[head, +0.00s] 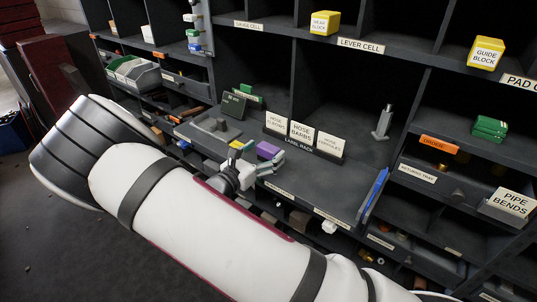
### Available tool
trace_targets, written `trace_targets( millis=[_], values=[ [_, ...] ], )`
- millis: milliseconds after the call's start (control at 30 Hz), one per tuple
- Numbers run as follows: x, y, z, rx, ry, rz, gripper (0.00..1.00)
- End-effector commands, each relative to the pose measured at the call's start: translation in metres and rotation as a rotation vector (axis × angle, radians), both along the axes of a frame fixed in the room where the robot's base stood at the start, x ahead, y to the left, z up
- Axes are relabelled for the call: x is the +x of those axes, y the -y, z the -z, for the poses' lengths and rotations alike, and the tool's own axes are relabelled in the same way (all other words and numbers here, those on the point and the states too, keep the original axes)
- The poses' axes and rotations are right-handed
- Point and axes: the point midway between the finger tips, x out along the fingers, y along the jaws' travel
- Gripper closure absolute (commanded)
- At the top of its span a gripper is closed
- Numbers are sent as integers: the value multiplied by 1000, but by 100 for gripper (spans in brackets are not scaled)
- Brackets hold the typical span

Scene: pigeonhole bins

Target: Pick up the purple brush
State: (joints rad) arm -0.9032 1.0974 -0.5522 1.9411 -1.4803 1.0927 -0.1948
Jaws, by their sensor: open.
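A small purple block-like thing (268,150), the only purple item I can make out, lies on the grey shelf ledge in front of the label rack. Its lower part is partly hidden by my gripper, and I cannot make out bristles. My gripper (259,159) is at the end of my white arm, with its fingers spread just in front of and beside the purple thing. It holds nothing that I can see. I cannot tell whether a finger touches the purple thing.
A label rack (316,154) with white cards stands just behind. A grey metal part (384,123) stands upright to the right, and a blue flat piece (374,194) leans at the ledge's right end. A grey tray (210,130) lies left. Dark pigeonhole walls surround the ledge.

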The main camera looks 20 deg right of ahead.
Motion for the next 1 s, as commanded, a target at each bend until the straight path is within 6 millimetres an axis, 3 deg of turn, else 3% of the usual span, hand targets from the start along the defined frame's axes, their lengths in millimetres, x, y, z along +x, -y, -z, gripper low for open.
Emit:
trace_targets(
  millis=[133,367,467,600,1000],
  values=[
    [12,16,0,0,2,1,18],
    [14,19,0,1,2,0,18],
    [14,19,0,1,2,0,36],
    [14,18,0,1,2,0,68],
    [14,18,-3,0,2,0,71]
  ],
)
